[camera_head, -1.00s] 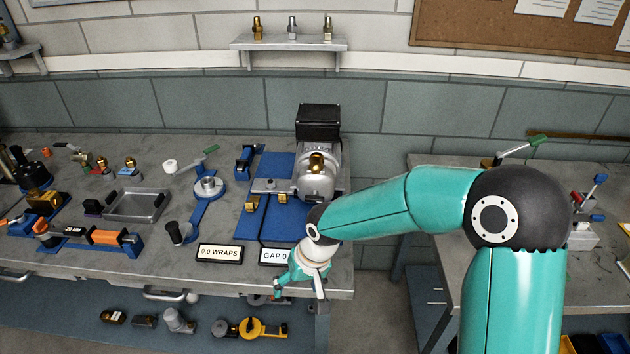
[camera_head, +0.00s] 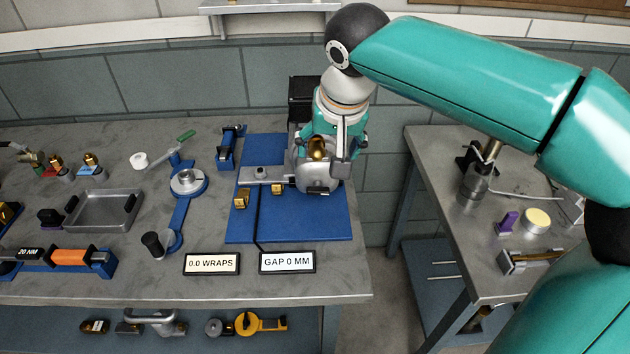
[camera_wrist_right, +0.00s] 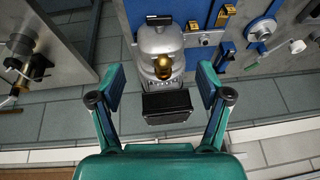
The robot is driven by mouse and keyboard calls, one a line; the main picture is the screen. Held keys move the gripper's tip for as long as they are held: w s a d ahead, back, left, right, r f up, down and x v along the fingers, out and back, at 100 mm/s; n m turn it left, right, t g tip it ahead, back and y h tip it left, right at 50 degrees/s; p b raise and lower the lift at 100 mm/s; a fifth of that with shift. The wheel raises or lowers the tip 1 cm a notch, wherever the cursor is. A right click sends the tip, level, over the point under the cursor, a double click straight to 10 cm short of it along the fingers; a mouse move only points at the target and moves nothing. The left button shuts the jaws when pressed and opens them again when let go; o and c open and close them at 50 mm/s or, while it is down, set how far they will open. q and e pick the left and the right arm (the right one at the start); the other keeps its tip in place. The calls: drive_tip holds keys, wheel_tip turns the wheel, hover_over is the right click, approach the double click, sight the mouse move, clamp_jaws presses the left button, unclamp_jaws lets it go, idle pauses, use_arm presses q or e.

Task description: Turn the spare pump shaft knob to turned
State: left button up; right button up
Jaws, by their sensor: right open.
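The pump (camera_head: 316,183) is a silver-grey housing on a blue base plate (camera_head: 300,225), with a black ribbed block (camera_head: 301,98) behind it. A rounded brass part, which looks like the shaft knob (camera_head: 318,147), sticks up from the housing. My right gripper (camera_head: 331,146) is over the pump, pointing down at it, and partly hides the housing. In the right wrist view the open fingers (camera_wrist_right: 161,84) are empty. The brass knob (camera_wrist_right: 162,66) shows between and slightly beyond their tips, apart from both. My left gripper is out of view.
Signs reading "0.0 WRAPS" (camera_head: 211,263) and "GAP 0 MM" (camera_head: 287,262) stand at the bench front. Small brass blocks (camera_head: 241,199) sit left of the pump. A metal tray (camera_head: 103,211) lies farther left. A second bench (camera_head: 425,150) is at right, across a gap.

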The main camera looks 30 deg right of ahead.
sight(318, 189)
drive_tip(key=x, duration=1.6)
drive_tip(key=shift+d+p, duration=0.15)
drive_tip(key=shift+p, duration=0.15)
drive_tip(key=shift+s, duration=0.1)
drive_tip(key=shift+c, duration=0.2)
drive_tip(key=c, duration=1.1)
drive_tip(key=shift+f+g+h+b, duration=0.2)
drive_tip(key=shift+g+h+b, duration=0.1)
drive_tip(key=shift+b, duration=0.3)
drive_tip(key=shift+r, duration=0.15)
drive_tip(key=o, duration=1.1)
drive_tip(key=shift+o, duration=0.2)
